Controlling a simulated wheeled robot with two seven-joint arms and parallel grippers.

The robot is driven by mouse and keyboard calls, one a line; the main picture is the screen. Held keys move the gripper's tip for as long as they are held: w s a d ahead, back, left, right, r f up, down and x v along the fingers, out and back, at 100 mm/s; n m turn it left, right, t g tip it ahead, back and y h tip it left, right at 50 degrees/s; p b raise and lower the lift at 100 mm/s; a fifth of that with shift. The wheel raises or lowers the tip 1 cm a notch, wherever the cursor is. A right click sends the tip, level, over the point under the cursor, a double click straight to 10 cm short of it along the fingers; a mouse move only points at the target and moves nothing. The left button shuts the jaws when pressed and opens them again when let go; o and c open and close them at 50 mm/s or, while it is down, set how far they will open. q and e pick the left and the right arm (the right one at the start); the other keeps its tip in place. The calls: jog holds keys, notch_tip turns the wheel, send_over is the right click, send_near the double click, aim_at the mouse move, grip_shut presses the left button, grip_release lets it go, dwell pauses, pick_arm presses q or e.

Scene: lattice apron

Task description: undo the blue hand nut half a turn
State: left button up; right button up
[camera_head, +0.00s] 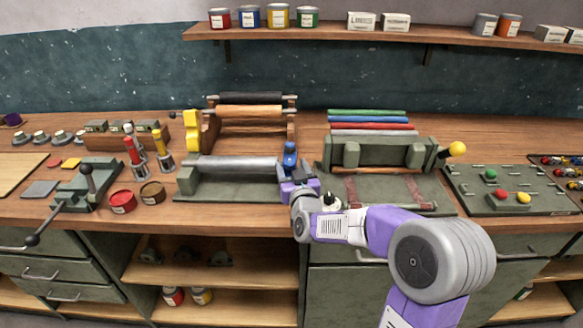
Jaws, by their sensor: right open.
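The blue hand nut (290,155) stands up at the right end of a green roller stand (228,186) with a grey metal roller (238,162), near the middle of the bench. My right gripper (291,178) is right at the nut, on its near side, and is open. Its fingers are small here and partly hidden, so I cannot tell whether they touch the nut or lie around it. The lower part of the nut is hidden by the gripper. My right arm comes in from the lower right. My left gripper is not in view.
To the right is a green press (375,153) with a yellow knob. Red and brown tins (122,201) and a lever clamp (88,187) stand left. The bench front edge is close below.

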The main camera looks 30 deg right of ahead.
jog(key=v, duration=0.7)
jog(key=shift+p, duration=0.4)
